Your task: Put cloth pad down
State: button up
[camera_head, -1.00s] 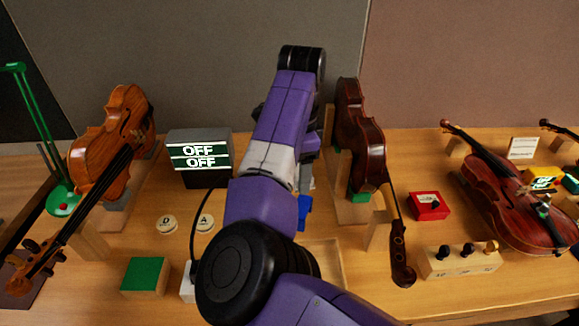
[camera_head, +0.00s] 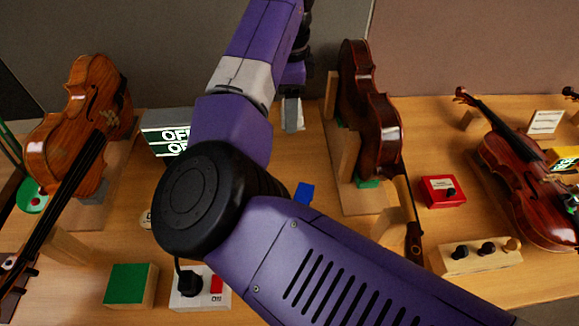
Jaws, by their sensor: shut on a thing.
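My gripper (camera_head: 292,96) points down over the back part of the bench, left of the upright dark violin. It is small and partly hidden by my own arm. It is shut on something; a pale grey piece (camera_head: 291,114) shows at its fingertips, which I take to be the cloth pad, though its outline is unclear. I cannot tell whether it touches the bench. A small blue block (camera_head: 304,193) lies on the bench nearer to me, apart from the gripper.
A dark violin (camera_head: 369,115) stands on a wooden holder close to the right. An OFF sign box (camera_head: 163,132) is at the left, partly behind my arm. A red box (camera_head: 442,191), a green-topped block (camera_head: 130,285) and more violins stand farther out.

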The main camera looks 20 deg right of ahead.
aim_at(289, 172)
notch_tip(289, 172, down, 18)
jog(key=p, duration=0.3)
jog(key=shift+s, duration=0.15)
jog(key=shift+f, duration=0.25)
jog(key=shift+f, duration=0.1)
jog(key=shift+f+b, duration=0.25)
jog(key=shift+b, duration=0.05)
jog(key=o, duration=1.6)
jog(key=shift+r, duration=0.1)
jog(key=shift+a, duration=0.1)
jog(key=r, duration=0.2)
jog(key=r+b, duration=0.1)
jog(key=r, duration=0.1)
jog(key=d+r, duration=0.1)
jog(key=r, duration=0.1)
jog(key=shift+r+b, duration=0.3)
jog(key=shift+b, duration=0.1)
jog(key=shift+r, duration=0.7)
